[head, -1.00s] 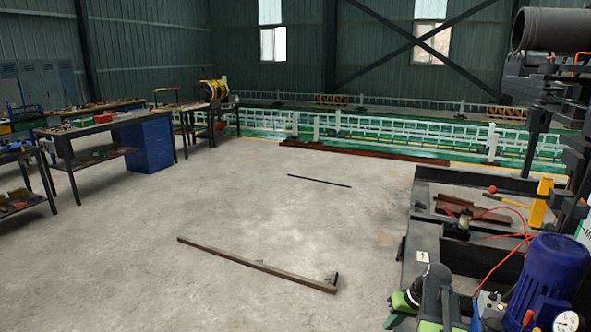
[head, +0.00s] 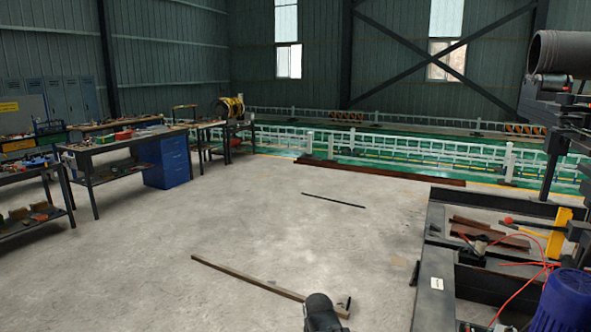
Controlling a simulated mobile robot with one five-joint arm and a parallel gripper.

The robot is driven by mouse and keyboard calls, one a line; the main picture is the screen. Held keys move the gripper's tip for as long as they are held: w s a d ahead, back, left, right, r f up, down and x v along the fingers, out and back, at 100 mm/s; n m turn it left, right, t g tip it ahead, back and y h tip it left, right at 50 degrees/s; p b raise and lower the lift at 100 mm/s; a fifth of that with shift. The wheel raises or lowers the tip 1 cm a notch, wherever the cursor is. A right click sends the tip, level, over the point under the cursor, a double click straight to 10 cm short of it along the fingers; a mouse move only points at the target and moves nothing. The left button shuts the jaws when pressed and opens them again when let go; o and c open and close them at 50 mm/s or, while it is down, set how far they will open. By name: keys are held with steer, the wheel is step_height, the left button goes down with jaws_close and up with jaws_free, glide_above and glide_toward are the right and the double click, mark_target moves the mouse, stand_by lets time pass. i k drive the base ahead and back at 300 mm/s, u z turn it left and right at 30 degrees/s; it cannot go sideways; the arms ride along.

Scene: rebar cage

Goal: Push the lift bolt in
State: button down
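I cannot make out the lift bolt in the head view. A dark rounded part at the bottom edge, right of centre, seems to be part of my own arm; my gripper's fingers do not show. A black steel machine frame (head: 437,262) stands at the right, with a large dark pipe or cylinder (head: 560,52) above it. A blue motor (head: 567,300) is at the lower right, cut off by the picture edge. Red hoses run beside it.
A long bar (head: 245,277) lies on the floor in front, with a thin dark rod (head: 333,200) beyond. Workbenches (head: 110,143) line the left, with a blue drawer cabinet (head: 166,162). White railings (head: 400,147) cross the back. The concrete floor between is mostly open.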

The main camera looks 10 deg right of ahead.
mark_target(508, 220)
steer(key=z, duration=1.7)
steer(key=k, duration=0.8)
steer(key=i, duration=0.8)
steer(key=z, duration=0.1)
